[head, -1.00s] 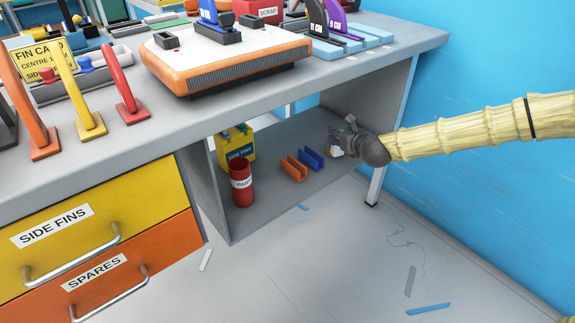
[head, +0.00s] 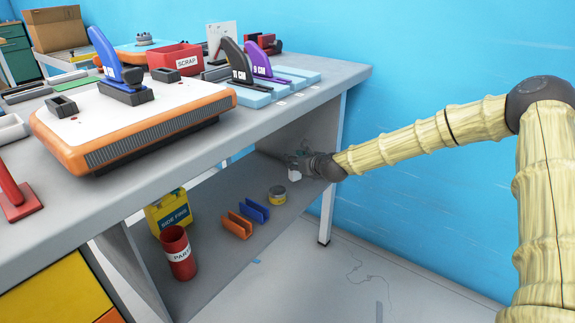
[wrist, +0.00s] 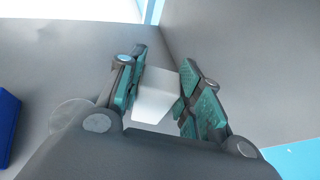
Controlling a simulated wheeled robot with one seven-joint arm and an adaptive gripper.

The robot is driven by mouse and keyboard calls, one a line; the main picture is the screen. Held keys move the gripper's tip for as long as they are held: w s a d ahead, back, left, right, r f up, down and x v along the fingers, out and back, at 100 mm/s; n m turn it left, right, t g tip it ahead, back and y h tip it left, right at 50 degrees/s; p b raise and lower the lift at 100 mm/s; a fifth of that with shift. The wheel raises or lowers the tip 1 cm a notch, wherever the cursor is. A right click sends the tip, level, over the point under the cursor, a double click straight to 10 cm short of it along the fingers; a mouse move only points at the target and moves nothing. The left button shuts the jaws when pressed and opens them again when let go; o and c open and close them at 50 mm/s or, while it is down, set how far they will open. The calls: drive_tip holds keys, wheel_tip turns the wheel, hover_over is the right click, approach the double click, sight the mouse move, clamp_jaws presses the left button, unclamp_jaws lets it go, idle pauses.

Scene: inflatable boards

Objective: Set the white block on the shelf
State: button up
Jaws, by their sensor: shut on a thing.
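The white block (wrist: 156,95) is between the two teal-padded fingers of my gripper (wrist: 160,92) in the wrist view, and the gripper is shut on it. In the head view the white block (head: 294,175) is small and partly hidden by my gripper (head: 303,164). The gripper is under the bench top, over the right end of the grey lower shelf (head: 222,208). I cannot tell whether the block touches the shelf.
On the shelf stand a yellow tin (head: 277,197), a blue holder (head: 254,209), an orange holder (head: 235,226), a red parts tube (head: 178,253) and a yellow side-fins box (head: 168,213). The bench top (head: 215,136) is overhead. A bench leg (head: 328,212) stands to the right.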

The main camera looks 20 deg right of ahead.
drive_tip(key=shift+w+d, duration=0.5)
drive_tip(key=shift+d, duration=0.05)
drive_tip(key=shift+w+a+f+b, duration=0.1)
drive_tip(key=shift+a+f+b, duration=0.15)
drive_tip(key=shift+f+b, duration=0.5)
drive_tip(key=shift+w+a+f+b, duration=0.1)
drive_tip(key=shift+a+f+b, duration=0.15)
drive_tip(key=shift+f, duration=0.75)
drive_tip(key=shift+f, duration=0.15)
drive_tip(key=o, duration=1.1)
drive_tip(key=shift+d, duration=0.1)
drive_tip(key=shift+r, duration=0.25)
drive_tip(key=p+v, duration=0.4)
drive_tip(key=v, duration=0.8)
drive_tip(key=shift+s+f, duration=0.1)
drive_tip(key=shift+f, duration=0.1)
